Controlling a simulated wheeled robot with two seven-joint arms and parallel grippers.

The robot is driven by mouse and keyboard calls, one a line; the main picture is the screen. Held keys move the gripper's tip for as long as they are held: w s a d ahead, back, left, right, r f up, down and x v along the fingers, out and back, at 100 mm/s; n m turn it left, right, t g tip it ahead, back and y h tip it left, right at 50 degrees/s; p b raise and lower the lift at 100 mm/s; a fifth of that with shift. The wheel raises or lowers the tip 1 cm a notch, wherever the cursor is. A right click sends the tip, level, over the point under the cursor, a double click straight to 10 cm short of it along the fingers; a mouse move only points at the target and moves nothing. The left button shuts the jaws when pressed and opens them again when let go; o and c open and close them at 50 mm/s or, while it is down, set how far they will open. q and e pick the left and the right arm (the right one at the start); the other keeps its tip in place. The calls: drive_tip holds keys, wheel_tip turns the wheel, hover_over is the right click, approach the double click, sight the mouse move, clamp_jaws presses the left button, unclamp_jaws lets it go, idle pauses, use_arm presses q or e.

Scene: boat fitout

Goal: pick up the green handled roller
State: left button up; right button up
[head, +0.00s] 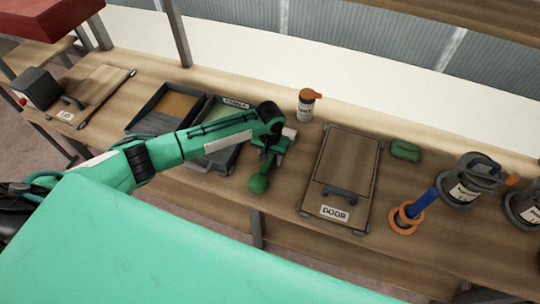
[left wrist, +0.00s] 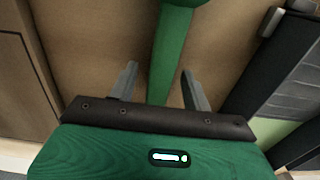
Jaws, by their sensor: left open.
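The green handle of the roller (left wrist: 172,50) runs between the two fingers of my left gripper (left wrist: 159,70) in the left wrist view. Gaps show on both sides of it, and the fingers are open. In the head view the rounded green handle end (head: 258,184) sticks out below my left gripper (head: 268,154), over the workbench. A small pale piece (head: 290,133) shows beside the gripper; I cannot tell whether it is the roller's head. The rest of the roller is hidden by the gripper. My right gripper is not in view.
Two dark trays (head: 136,127) lie left of the gripper, partly behind my arm. A panel marked DOOR (head: 350,160) lies to the right, with an orange-capped bottle (head: 306,106) behind. Farther right are a green block (head: 405,150), a blue-handled orange item (head: 407,217) and dark cans (head: 462,188).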

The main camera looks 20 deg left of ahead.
use_arm(q)
drive_tip(key=shift+f, duration=0.15)
drive_tip(key=c, duration=1)
clamp_jaws()
